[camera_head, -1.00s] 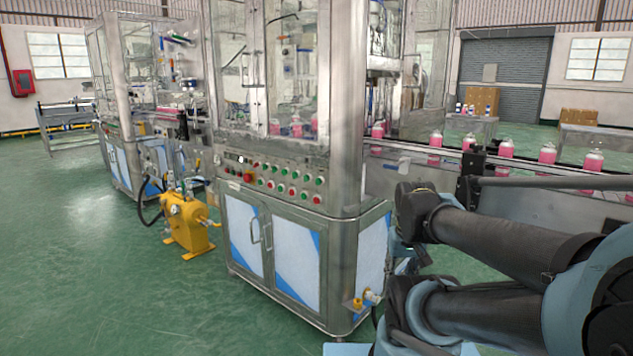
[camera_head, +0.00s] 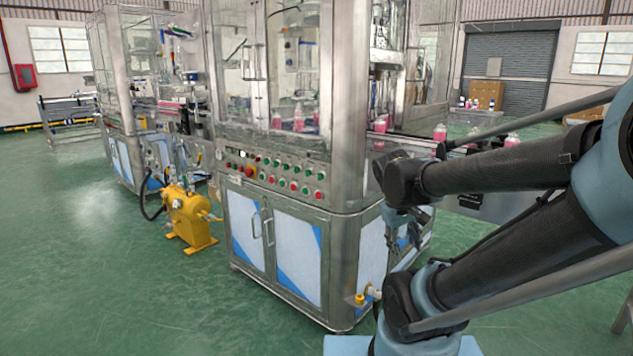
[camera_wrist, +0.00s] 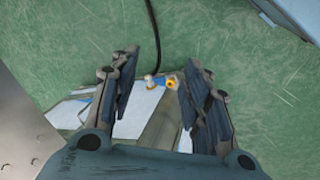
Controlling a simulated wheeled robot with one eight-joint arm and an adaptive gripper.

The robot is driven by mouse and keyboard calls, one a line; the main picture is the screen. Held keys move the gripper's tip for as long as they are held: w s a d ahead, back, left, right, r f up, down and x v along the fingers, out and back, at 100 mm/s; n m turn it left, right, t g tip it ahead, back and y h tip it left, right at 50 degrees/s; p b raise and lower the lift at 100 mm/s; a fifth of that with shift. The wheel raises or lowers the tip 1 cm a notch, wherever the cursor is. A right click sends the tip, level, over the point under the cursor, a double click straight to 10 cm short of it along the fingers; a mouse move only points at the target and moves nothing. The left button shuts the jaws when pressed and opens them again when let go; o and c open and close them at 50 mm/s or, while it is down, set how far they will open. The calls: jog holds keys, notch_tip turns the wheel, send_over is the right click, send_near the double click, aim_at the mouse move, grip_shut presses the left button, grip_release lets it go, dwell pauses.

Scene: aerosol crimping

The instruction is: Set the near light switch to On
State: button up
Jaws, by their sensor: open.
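The near machine's control panel (camera_head: 272,174) faces the front below the glass doors. It carries rows of red and green buttons, a large red knob (camera_head: 249,172) and a small dark knob with a white part (camera_head: 243,155) at its left end. Which control is the light switch, and its setting, I cannot tell at this size. My gripper (camera_head: 405,238) hangs to the right of the machine's front corner, apart from the panel. In the wrist view my gripper (camera_wrist: 160,85) points down, its two fingers spread and nothing between them. The panel's controls are not visible in that view.
A conveyor with pink bottles (camera_head: 440,132) runs behind my arm. Green floor (camera_head: 130,300) before the machine is clear.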

jog(key=w+a+r+n+t+h, duration=0.1)
jog(key=w+a+r+n+h, duration=0.1)
jog(key=w, duration=0.4)
jog(key=w+a+r+n+t+h, duration=0.1)
jog(key=w+a+r+n+h, duration=0.15)
jog(key=w, duration=0.35)
jog(key=n+t+h, duration=0.3)
jog(key=n+t, duration=0.5)
jog(key=t, duration=0.2)
send_near(320, 177)
jog(key=x, duration=0.8)
jog(key=shift+w+a, duration=0.1)
jog(key=shift+w, duration=0.2)
jog(key=shift+c, duration=0.5)
